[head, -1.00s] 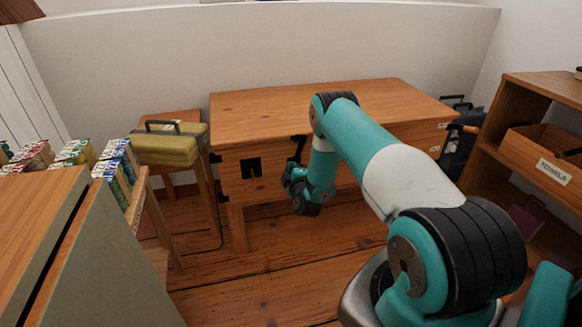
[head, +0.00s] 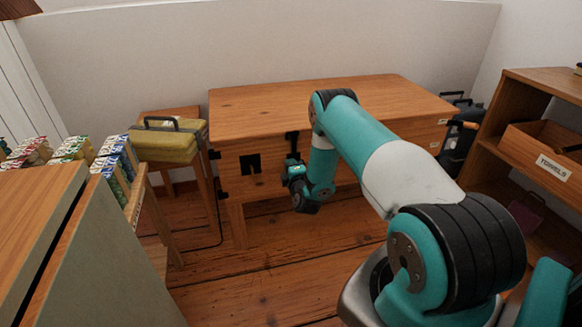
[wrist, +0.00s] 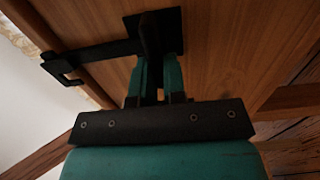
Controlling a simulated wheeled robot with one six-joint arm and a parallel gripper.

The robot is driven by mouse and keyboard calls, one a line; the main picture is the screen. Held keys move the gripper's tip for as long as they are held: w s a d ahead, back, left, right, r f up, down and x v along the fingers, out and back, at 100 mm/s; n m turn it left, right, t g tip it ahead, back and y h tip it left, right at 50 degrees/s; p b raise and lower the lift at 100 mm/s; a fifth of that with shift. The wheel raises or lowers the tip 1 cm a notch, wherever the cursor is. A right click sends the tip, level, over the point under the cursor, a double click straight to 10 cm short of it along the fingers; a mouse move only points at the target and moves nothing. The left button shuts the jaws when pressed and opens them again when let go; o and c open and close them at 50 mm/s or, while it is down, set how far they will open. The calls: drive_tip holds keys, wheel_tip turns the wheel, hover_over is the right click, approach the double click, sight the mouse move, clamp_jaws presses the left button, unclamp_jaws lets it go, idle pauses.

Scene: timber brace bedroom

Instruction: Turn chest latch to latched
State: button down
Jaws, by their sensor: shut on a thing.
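The wooden chest (head: 330,105) stands against the back wall. Its black chest latch (head: 292,142) shows on the front in the head view as an upright dark piece just above my gripper (head: 291,165). In the wrist view, the latch (wrist: 100,51) has a square plate, a protruding handle and a long bar reaching left to a hooked end near the panel's edge. My gripper (wrist: 158,75) is shut on the latch handle, one teal finger on each side. Whether the bar's end is fully seated is unclear. The fingertips are hidden in the head view.
A yellow case (head: 168,140) rests on a small stool left of the chest. A shelf (head: 545,90) with a towels box (head: 553,168) stands right. Floor (head: 255,275) before the chest is clear.

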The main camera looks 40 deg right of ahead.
drive_tip(key=c, duration=1.2)
unclamp_jaws()
drive_tip(key=shift+s+a, duration=0.1)
drive_tip(key=p+v, duration=1.5)
drive_tip(key=v, duration=0.2)
drive_tip(key=shift+p, duration=0.35)
